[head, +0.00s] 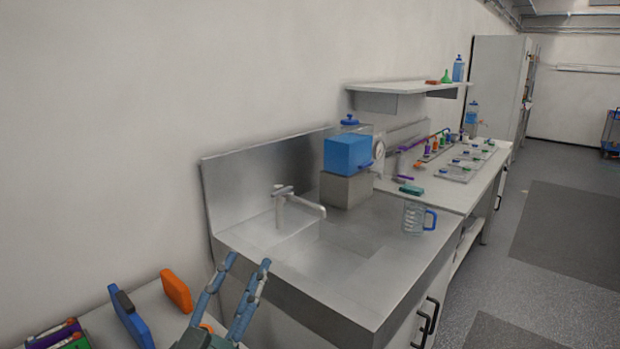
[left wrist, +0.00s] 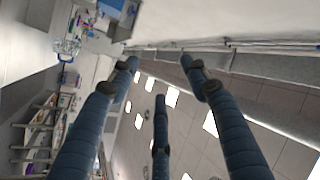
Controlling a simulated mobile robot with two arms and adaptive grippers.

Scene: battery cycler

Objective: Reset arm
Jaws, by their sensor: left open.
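My left gripper (head: 247,265) is at the bottom of the head view, in front of the steel sink counter's left end. Its blue-grey fingers point up, are spread apart and hold nothing. In the left wrist view the fingers (left wrist: 158,75) are also apart with nothing between them; the room's ceiling and wall show behind. My right gripper does not show.
Orange (head: 176,291) and blue (head: 131,320) upright items stand left of my gripper. A wall shelf (head: 405,87) hangs behind. Floor at right is open.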

